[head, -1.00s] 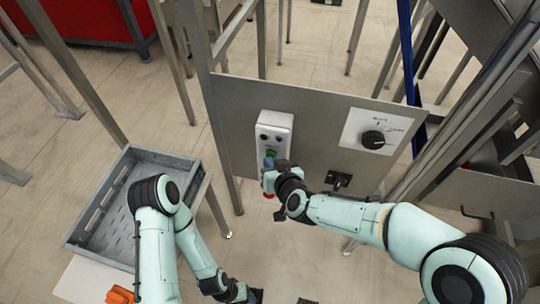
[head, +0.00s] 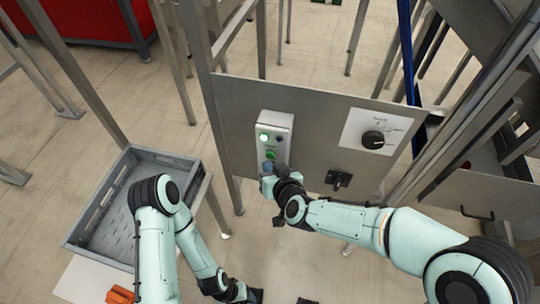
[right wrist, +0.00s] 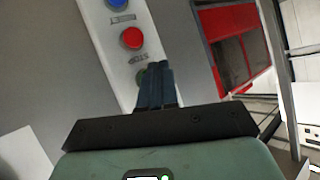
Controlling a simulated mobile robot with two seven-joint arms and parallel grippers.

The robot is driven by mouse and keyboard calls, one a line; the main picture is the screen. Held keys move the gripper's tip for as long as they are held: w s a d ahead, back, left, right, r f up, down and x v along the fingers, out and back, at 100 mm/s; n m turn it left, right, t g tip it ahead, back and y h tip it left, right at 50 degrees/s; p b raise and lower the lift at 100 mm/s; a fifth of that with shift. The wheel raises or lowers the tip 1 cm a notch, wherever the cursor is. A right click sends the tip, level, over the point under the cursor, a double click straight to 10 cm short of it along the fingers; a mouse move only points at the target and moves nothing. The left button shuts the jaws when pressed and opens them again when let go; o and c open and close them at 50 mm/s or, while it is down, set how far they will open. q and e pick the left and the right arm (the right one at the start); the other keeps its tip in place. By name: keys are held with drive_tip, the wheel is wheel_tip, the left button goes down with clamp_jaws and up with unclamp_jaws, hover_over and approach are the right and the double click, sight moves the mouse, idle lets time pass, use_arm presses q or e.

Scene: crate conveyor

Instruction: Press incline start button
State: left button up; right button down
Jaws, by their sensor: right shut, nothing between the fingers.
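A pale control box (head: 289,128) is mounted on a grey panel. In the head view its left lamp (head: 264,137) glows green and its right lamp (head: 280,138) is dark. A green button (head: 271,155) sits below the lamps. My right gripper (head: 267,171) is shut and empty, just below that button, hiding the lower box. In the right wrist view, the shut fingers (right wrist: 156,83) partly cover a green button (right wrist: 140,76), beside a red button (right wrist: 131,37) and a blue button (right wrist: 117,3). I cannot tell whether they touch it. My left gripper (head: 246,296) is cut by the bottom edge.
A rotary knob (head: 373,139) on a white plate and a black switch handle (head: 338,179) are on the panel (head: 235,110) right of the box. A grey crate (head: 100,205) stands at the left. Metal posts flank the panel.

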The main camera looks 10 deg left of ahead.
drive_tip(key=s, duration=0.5)
drive_tip(key=shift+a, duration=0.1)
idle(0.4)
idle(0.7)
drive_tip(key=s+d+f+m+g+h+p, duration=0.2)
drive_tip(key=s+d+f+g+p, duration=0.1)
drive_tip(key=d+f, duration=0.55)
drive_tip(key=s+d+f+m+g+h+p, duration=0.25)
drive_tip(key=d+f, duration=0.35)
drive_tip(key=f, duration=0.6)
drive_tip(key=s+d+f+m+g+p, duration=0.1)
drive_tip(key=s+d+f+m+g, duration=0.1)
drive_tip(key=s, duration=0.6)
drive_tip(key=s+d+f+m+g+p, duration=0.2)
drive_tip(key=s+d+f+g, duration=0.1)
drive_tip(key=s, duration=0.6)
drive_tip(key=shift+d+f+y, duration=0.45)
drive_tip(key=shift+d+f, duration=0.35)
drive_tip(key=shift+d, duration=0.4)
